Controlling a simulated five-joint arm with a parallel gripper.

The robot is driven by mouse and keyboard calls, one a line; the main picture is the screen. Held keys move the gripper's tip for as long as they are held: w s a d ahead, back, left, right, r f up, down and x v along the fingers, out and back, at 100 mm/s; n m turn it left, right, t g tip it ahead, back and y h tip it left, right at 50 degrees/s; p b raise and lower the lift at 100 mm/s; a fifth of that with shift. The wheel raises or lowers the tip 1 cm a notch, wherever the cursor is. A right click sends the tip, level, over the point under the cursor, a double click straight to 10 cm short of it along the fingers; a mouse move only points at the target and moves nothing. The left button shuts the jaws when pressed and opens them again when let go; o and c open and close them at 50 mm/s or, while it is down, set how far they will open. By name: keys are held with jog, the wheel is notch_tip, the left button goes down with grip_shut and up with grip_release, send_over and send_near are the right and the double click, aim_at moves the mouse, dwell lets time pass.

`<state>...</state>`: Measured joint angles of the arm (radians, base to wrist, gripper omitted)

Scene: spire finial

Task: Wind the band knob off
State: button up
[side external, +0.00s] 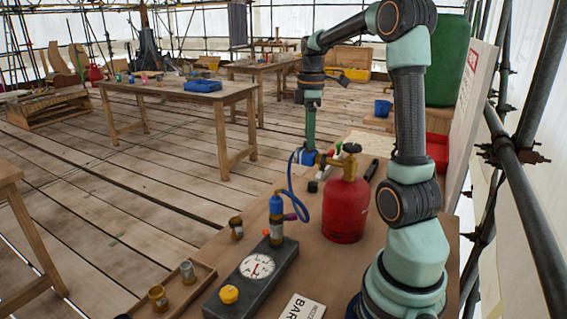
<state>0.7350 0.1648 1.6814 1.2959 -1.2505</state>
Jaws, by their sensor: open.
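My gripper (308,157) hangs pointing down at the end of my arm, left of the red gas bottle's top. Its jaws are small and partly hidden among the bottle's fittings; it is open. I cannot tell whether it touches the brass fitting (327,161). A dark box (250,284) on the near bench carries a round white dial (258,266) and a yellow knob (229,294) at its near end. No knob is clearly marked as the band knob. The red gas bottle (345,207) stands upright with a dark knob (352,148) on top.
A blue-and-brass torch (277,207) stands at the box's far end, and a blue hose (289,177) loops close by my gripper. Small brass jars (158,297) stand in a wooden tray (205,277) at left. A printed card (297,307) lies in front.

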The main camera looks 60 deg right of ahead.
jog(key=shift+f, duration=0.4)
jog(key=shift+c, duration=0.3)
grip_shut()
